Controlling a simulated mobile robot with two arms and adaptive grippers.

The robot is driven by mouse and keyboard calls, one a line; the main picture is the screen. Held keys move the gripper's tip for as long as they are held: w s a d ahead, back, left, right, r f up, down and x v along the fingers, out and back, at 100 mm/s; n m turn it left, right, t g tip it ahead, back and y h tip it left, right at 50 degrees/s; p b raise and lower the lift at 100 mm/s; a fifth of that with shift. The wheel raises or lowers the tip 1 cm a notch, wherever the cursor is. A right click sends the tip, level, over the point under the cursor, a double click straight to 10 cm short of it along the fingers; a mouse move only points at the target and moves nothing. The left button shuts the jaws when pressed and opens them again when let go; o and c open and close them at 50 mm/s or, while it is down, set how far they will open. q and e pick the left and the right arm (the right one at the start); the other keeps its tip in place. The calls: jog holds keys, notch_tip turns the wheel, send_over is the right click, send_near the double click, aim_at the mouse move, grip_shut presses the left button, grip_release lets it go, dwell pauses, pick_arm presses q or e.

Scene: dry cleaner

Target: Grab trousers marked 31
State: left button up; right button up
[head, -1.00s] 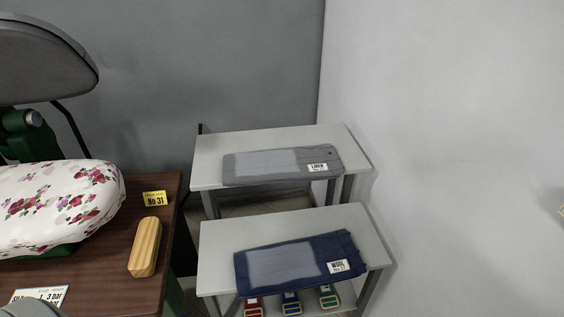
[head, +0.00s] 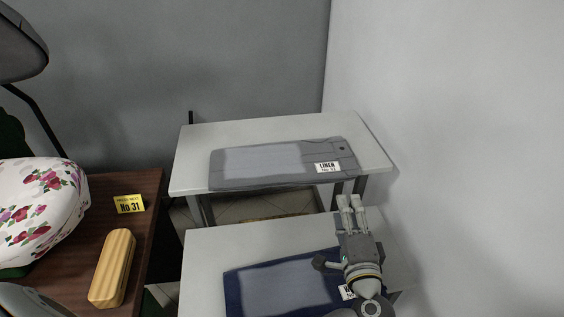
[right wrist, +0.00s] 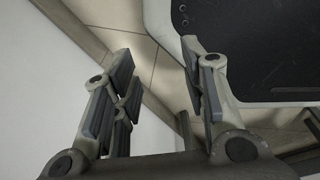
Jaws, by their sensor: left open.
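Grey folded trousers (head: 283,163) lie flat on the far white table, with a tag reading LINEN and a small number that looks like 31.
The far table (head: 200,142) and near table (head: 205,258) stand by the right wall (head: 470,150).

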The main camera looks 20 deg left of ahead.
aim_at(341, 180)
pick_arm(q)
jog(key=shift+t, duration=0.3)
jog(key=x, duration=0.3)
jog(key=p+x, duration=0.1)
jog(key=shift+w+d+r, duration=0.1)
jog(key=shift+w+r, duration=0.15)
jog(key=shift+r, duration=0.05)
jog(key=shift+w, duration=0.3)
jog(key=x, duration=0.2)
jog(key=p+x, duration=0.1)
jog(key=x, duration=0.2)
jog(key=shift+s+a, duration=0.1)
jog(key=shift+a, duration=0.2)
jog(key=shift+a+f, duration=0.1)
jog(key=shift+c, duration=0.5)
jog(key=c, duration=0.7)
grip_shut()
pick_arm(e)
jog(key=shift+s+d+r, duration=0.2)
jog(key=shift+s+r, duration=0.25)
jog(key=shift+s, duration=0.2)
jog(key=shift+s+d+r, duration=0.2)
jog(key=shift+s+r, duration=0.2)
jog(key=shift+s, duration=0.2)
